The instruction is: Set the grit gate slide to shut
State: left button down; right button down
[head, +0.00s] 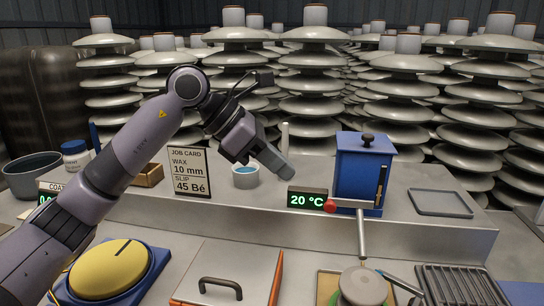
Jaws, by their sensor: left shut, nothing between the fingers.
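A blue box with a dark knobbed lid (358,172) stands on the raised bench at the right of centre. A metal bar with a red ball knob (330,205) sticks out to the left at its base, and it looks like the grit gate slide. How far the bar is pushed in I cannot tell. A grey spout (362,235) runs down below the box. My left gripper (287,172) is shut and empty. In the picture it is up and to the left of the red knob, apart from it. My right gripper is out of view.
A 20 °C display (307,198) sits just left of the red knob. A cup of blue liquid (245,177) and a job card (189,171) stand farther left. A shallow grey tray (440,203) lies right of the box. Insulator stacks (316,85) fill the back.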

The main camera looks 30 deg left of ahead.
aim_at(326, 205)
pick_arm(q)
jog(key=x, duration=0.9)
jog(key=shift+f, duration=0.1)
jog(key=d, duration=0.2)
jog(key=w+d, duration=0.1)
jog(key=d, duration=0.1)
jog(key=shift+w+d+p, duration=0.1)
jog(key=shift+p, duration=0.25)
